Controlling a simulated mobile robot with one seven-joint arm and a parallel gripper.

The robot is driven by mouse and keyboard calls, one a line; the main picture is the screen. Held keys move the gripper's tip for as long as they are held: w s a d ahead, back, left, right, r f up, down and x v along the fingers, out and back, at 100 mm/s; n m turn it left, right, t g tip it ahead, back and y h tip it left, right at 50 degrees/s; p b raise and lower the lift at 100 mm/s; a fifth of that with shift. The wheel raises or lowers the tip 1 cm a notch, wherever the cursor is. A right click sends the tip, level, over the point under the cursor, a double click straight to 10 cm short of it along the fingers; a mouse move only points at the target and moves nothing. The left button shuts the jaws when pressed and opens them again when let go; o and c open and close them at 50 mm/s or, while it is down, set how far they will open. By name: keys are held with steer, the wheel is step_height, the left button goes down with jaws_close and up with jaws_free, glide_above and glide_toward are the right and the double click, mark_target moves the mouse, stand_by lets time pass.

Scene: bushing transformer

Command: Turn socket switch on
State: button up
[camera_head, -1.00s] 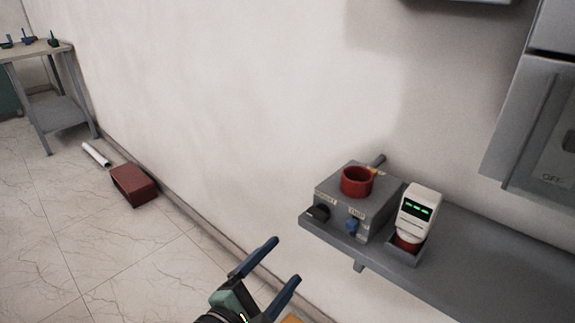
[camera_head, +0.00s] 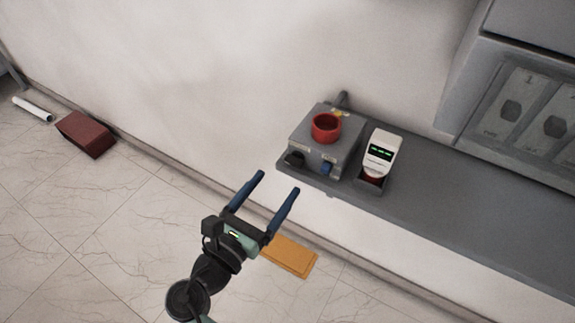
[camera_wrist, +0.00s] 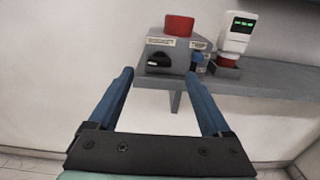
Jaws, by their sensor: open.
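A grey socket box (camera_head: 327,140) with a red round socket (camera_head: 326,127) on top stands at the left end of a grey wall shelf. In the wrist view the black switch (camera_wrist: 159,58) sits under a label, ahead and between the finger lines. My gripper (camera_head: 278,183) is open and empty, in front of and below the box, apart from it. It also shows in the wrist view (camera_wrist: 158,84), with its blue fingers spread.
A white device with a green display (camera_head: 380,152) stands in a holder right of the box. The shelf (camera_head: 450,207) is bare further right. A grey wall cabinet (camera_head: 520,90) hangs above it. A red-brown box (camera_head: 86,134), a white tube (camera_head: 32,109) and an orange board (camera_head: 290,256) lie low down.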

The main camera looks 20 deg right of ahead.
mark_target(292, 163)
steer(key=x, duration=0.6)
steer(key=shift+d, duration=0.1)
steer(key=shift+c, duration=0.3)
jaws_close()
